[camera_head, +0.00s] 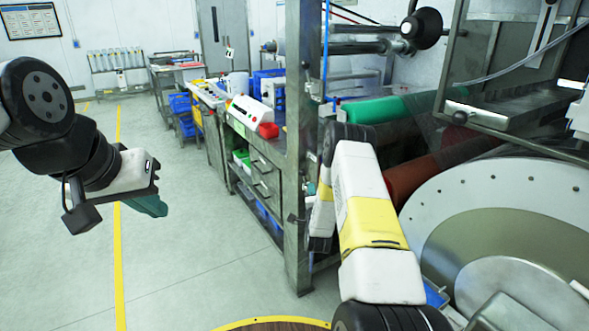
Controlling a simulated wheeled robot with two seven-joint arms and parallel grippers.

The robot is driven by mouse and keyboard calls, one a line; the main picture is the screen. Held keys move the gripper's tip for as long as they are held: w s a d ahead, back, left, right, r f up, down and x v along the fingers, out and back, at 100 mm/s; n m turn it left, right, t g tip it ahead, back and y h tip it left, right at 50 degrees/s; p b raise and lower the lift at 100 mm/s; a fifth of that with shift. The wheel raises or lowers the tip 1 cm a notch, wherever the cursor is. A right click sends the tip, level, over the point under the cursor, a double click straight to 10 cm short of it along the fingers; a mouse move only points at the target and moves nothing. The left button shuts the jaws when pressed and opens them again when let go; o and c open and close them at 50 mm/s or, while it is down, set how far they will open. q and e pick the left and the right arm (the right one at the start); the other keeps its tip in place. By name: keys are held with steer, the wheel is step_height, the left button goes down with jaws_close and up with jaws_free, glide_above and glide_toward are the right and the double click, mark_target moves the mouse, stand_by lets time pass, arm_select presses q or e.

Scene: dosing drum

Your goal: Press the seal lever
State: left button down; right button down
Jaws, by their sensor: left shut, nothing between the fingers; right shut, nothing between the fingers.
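A long white device with red end parts (252,114) lies on the metal workbench in the middle of the view. It looks like a sealer; I cannot clearly make out a separate lever on it. My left gripper (152,206), with teal fingers, is shut and empty over open floor at the left, well apart from the bench. My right arm (372,225) rises from the bottom, bends beside the metal post, and its forearm goes down behind its own upper links. The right gripper is hidden.
A steel post (301,150) stands between the workbench (262,172) and my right arm. A large round drum (510,225) and green roller (385,109) are at the right. Blue bins (181,106) stand farther back. The floor (190,240) at left is clear.

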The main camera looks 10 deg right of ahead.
stand_by(0.3)
steer(key=w, duration=0.3)
steer(key=w+d, duration=0.1)
steer(key=w, duration=0.2)
steer(key=w+r, duration=0.1)
steer(key=w, duration=0.2)
steer(key=shift+w+d, duration=0.35)
steer(key=shift+w, duration=0.05)
steer(key=shift+a, duration=0.1)
steer(key=shift+s+a+n, duration=0.1)
steer(key=shift+a+n, duration=0.1)
steer(key=shift+n, duration=0.1)
steer(key=shift+a+f+t, duration=0.1)
steer(key=shift+a+t, duration=0.05)
steer(key=shift+t, duration=0.15)
steer(key=s+a+f+n+t+y, duration=0.2)
steer(key=a+f+n+y, duration=0.4)
steer(key=n, duration=1)
steer(key=shift+s+n+t+y, duration=0.2)
steer(key=shift+n+t+y, duration=0.2)
steer(key=shift+t+y, duration=0.6)
steer(key=shift+a+f, duration=0.15)
steer(key=shift+f, duration=0.1)
